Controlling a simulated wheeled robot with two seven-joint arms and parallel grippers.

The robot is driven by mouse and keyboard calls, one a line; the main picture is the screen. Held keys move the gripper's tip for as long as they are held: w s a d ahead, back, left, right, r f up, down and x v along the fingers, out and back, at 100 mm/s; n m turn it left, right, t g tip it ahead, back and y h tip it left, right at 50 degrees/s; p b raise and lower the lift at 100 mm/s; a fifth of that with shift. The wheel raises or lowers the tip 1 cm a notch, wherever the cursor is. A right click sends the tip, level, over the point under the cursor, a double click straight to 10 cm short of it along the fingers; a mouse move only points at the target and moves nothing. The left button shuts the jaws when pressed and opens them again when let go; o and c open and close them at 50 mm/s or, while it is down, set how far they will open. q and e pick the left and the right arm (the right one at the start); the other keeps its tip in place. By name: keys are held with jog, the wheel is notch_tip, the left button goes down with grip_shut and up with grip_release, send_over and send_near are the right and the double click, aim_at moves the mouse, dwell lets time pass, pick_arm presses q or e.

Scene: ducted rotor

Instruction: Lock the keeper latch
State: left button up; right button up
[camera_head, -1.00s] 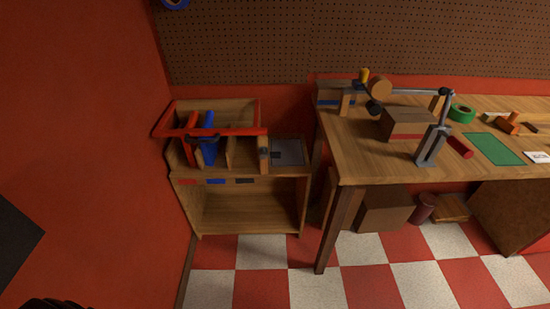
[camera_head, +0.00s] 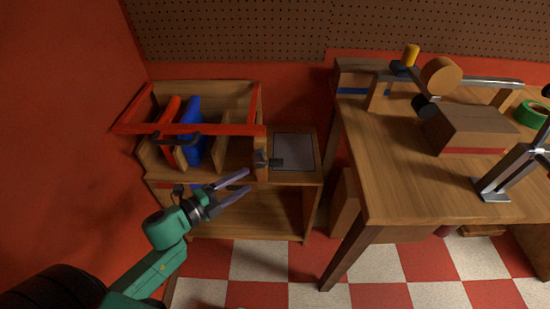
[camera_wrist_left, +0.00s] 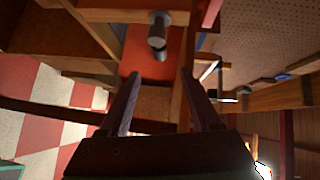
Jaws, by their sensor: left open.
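The keeper latch appears to be the small dark grey piece (camera_head: 262,160) on a wooden post at the right end of the red bar (camera_head: 190,129). A grey cylindrical knob (camera_wrist_left: 157,32) shows in the left wrist view, ahead of the fingers; I cannot tell for sure that it is part of this latch. My left gripper (camera_head: 249,180) is open and empty, a little below and left of the latch, in front of the cabinet. Its two fingers also show in the left wrist view (camera_wrist_left: 160,76), with nothing between them. My right gripper is not in view.
The wooden cabinet (camera_head: 313,180) holds a red panel (camera_head: 172,115) and a blue panel (camera_head: 193,120) behind the red bar. A grey plate (camera_head: 294,150) lies on its right top. A workbench (camera_head: 400,190) stands to the right. The red wall is close on the left.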

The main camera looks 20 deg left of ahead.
aim_at(271, 166)
pick_arm(q)
jog(key=x, duration=1.1)
jog(key=shift+w+d, duration=0.15)
jog(key=shift+w, duration=0.25)
jog(key=shift+w+d+f, duration=0.15)
jog(key=shift+w+d, duration=0.15)
jog(key=shift+w, duration=0.1)
grip_shut()
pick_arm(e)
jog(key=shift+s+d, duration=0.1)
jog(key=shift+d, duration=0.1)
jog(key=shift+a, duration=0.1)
